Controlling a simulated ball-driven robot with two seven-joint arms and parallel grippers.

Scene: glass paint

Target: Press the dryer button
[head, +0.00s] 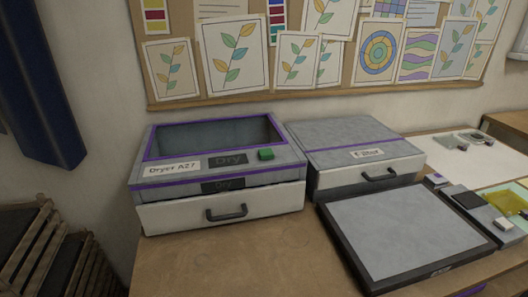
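The dryer (217,188) stands on the wooden table at the left of the head view. It is a grey box with purple trim, an open-looking dark window on top and a label reading "Dryer A27". The green dryer button (266,154) sits on its top front ledge, right of a dark "Dry" display (228,160). A white drawer front with a dark handle (226,212) is below and looks closed. Neither of my grippers is in view.
A second grey unit (357,150) with a white drawer stands to the right of the dryer. A black-framed grey panel (408,226) lies in front of it. Small items and a yellow tray (492,202) are at the right. The table (255,262) before the dryer is clear.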

